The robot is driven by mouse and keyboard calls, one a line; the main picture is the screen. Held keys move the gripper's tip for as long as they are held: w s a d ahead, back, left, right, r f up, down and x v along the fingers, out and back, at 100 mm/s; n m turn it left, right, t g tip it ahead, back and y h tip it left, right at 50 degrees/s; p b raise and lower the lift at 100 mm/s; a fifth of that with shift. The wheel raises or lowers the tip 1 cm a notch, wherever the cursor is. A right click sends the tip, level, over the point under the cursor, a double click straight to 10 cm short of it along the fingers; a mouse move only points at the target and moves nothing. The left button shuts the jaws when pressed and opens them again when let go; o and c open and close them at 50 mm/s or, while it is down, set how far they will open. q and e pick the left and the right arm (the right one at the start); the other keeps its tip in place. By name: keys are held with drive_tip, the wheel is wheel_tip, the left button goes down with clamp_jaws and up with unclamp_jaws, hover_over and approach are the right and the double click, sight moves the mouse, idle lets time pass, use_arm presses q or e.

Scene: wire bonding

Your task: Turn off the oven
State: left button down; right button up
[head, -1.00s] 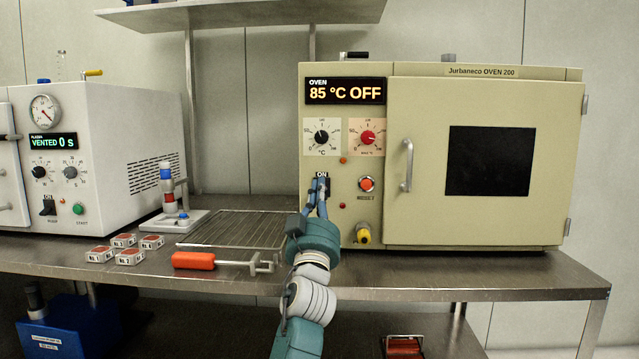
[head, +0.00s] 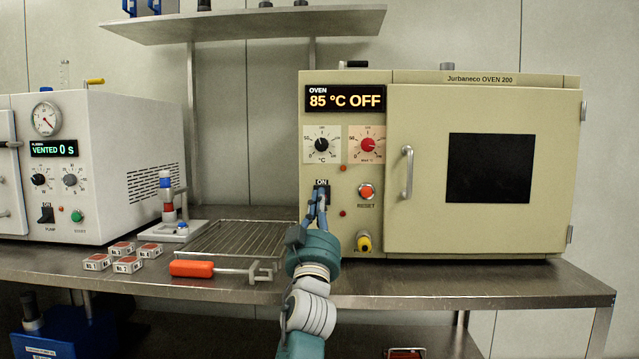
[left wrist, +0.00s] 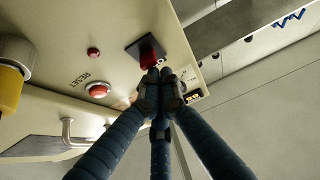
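The beige oven (head: 480,230) stands on the right of the bench. Its display (head: 345,98) reads 85 °C OFF. Its black power switch (head: 321,187), labelled ON, sits low on the control panel. My left gripper (head: 318,199) is just below the switch, its fingers partly covering the switch's lower part. In the left wrist view the fingertips (left wrist: 158,76) are drawn together close to the switch's red rocker (left wrist: 148,54); I cannot tell whether they touch it. No held object shows. My right gripper is not in view.
The red RESET button (head: 366,191), a yellow-knobbed fitting (head: 364,242) and the oven handle (head: 407,172) are to the right of the gripper. A wire rack (head: 238,239), an orange-handled tool (head: 192,268) and small labelled boxes (head: 123,248) lie to the left.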

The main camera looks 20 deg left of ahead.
use_arm(q)
drive_tip(key=s+d, duration=0.3)
drive_tip(key=s, duration=0.9)
drive_tip(key=shift+s+d+f, duration=0.25)
drive_tip(key=shift+d+f, duration=0.05)
drive_tip(key=shift+d, duration=0.05)
